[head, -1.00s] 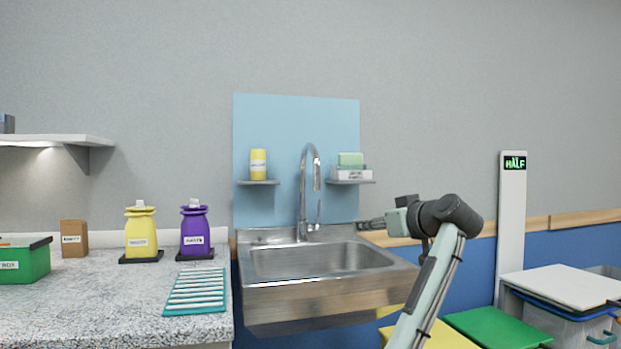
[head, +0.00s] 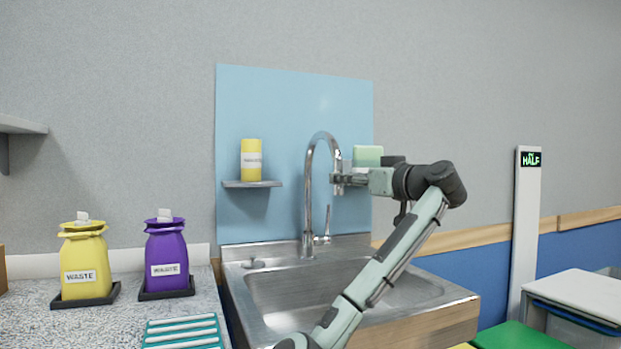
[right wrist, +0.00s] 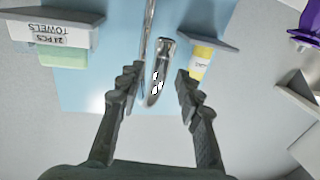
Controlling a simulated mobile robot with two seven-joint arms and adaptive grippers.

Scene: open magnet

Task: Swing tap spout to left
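The chrome tap (head: 308,205) stands at the back of the steel sink, with a tall curved spout whose downturned end (head: 338,165) points to the right. A small lever (head: 323,238) is at its base. My right gripper (head: 342,180) reaches in from the right at the height of the spout end. In the right wrist view the spout end (right wrist: 160,62) shows between the two spread fingers (right wrist: 158,88), with gaps at both sides. I cannot tell whether a finger touches it. My left gripper is not in view.
The steel sink (head: 255,330) lies below my right arm. A shelf (head: 252,184) with a yellow bottle (head: 251,160) is left of the tap. A green and white towel box (head: 367,156) is behind my gripper. Yellow (head: 84,262) and purple (head: 166,258) waste containers stand on the left counter.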

